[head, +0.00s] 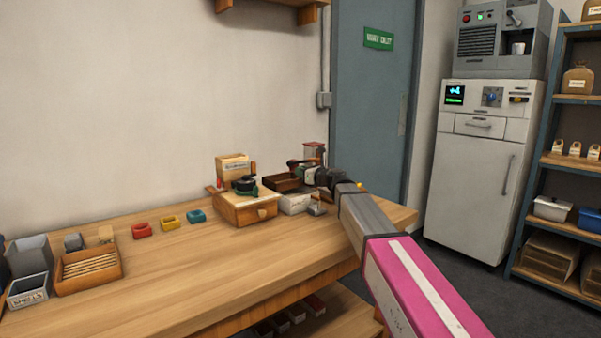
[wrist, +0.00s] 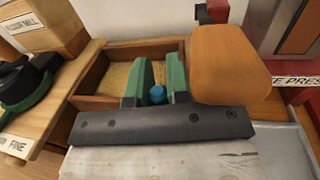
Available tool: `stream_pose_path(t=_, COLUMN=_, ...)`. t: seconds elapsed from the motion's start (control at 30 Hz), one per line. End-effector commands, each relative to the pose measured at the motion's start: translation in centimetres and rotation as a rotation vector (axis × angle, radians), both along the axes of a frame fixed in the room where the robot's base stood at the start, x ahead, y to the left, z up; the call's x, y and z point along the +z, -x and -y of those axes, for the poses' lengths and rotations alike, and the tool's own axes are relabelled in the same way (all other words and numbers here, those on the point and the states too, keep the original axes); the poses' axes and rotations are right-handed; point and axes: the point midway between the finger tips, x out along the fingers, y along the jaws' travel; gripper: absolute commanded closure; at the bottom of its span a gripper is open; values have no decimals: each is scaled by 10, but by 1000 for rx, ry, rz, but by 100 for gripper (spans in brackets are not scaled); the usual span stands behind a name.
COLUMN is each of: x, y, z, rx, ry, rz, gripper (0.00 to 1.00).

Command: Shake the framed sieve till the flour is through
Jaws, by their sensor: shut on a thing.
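The framed sieve (wrist: 92,99) is an open wooden box frame in the wrist view, with pale tan grainy flour (wrist: 118,77) inside. In the head view it seems to be the dark brown box (head: 283,184) at the table's back. My gripper (wrist: 158,68) has green fingers reaching over the frame's near side, closed around a blue knob-like part (wrist: 157,94). This part seems to belong to the sieve, but the join is hidden by the dark gripper bar. The sieve's mesh and underside are hidden.
A wooden mill (head: 249,208) labelled FINE stands close left of the sieve. A rounded wooden block (wrist: 230,65) and a red press (wrist: 290,45) are close right. A pale grey surface (wrist: 160,160) is in front. Red, yellow and teal rings lie farther left; the table's front is clear.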

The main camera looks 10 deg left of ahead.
Motion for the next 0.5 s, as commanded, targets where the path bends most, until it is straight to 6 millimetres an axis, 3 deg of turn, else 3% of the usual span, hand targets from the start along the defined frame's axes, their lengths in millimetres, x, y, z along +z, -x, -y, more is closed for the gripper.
stream_pose_path(t=0.1, x=0, y=11, z=11, rx=-1, ry=-1, rz=-2, gripper=100)
stream_pose_path(t=0.37, x=0, y=10, z=11, rx=0, ry=-1, rz=-2, gripper=100)
stream_pose_path(t=0.4, x=0, y=10, z=11, rx=0, ry=-1, rz=-2, gripper=77)
stream_pose_path(t=0.47, x=0, y=10, z=11, rx=0, ry=-1, rz=-2, gripper=58)
stream_pose_path(t=0.5, x=0, y=10, z=11, rx=0, ry=-1, rz=-2, gripper=58)
